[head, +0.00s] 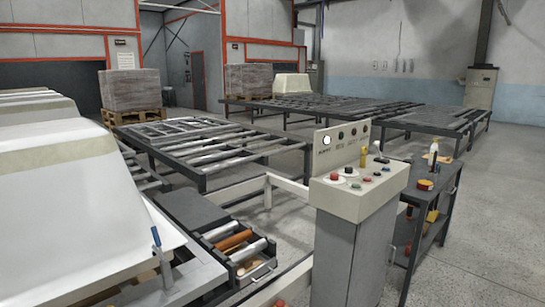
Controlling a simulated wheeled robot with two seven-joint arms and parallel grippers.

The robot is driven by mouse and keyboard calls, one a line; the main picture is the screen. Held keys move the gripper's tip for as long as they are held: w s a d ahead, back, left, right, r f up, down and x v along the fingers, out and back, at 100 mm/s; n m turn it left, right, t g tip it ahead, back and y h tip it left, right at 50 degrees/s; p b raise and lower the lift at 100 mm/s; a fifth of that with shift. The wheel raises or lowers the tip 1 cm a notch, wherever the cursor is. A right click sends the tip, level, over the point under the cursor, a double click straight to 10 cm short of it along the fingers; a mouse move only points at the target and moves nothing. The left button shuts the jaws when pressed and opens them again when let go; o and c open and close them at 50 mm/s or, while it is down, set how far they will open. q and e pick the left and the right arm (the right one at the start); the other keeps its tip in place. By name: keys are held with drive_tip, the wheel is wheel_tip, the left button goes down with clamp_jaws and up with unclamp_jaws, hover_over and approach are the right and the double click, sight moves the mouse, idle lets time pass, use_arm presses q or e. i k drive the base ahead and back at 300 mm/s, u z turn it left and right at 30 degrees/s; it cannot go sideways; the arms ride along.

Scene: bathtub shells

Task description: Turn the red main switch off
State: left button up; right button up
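A cream control console (360,200) on a grey pedestal stands right of centre in the head view. Its sloped top carries several small red, green and pale controls. A larger red knob (334,176) sits near the left end of that top. Another red control (348,169) is just behind it, and a green one (355,186) is in front. I cannot tell for sure which red control is the main switch, nor its position. The upright back panel (342,144) has a bright white round lamp (326,140) at its left. Neither of my grippers is in view.
A dark trolley (432,200) with bottles and a yellow-red item stands close right of the console. Roller tables (215,150) lie behind it. A white tub shell (70,200) and an open drawer (245,255) are at left. The floor at right is clear.

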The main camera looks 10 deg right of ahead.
sight(334, 176)
drive_tip(key=z, duration=0.3)
drive_tip(key=i, duration=1.95)
drive_tip(key=z, duration=0.9)
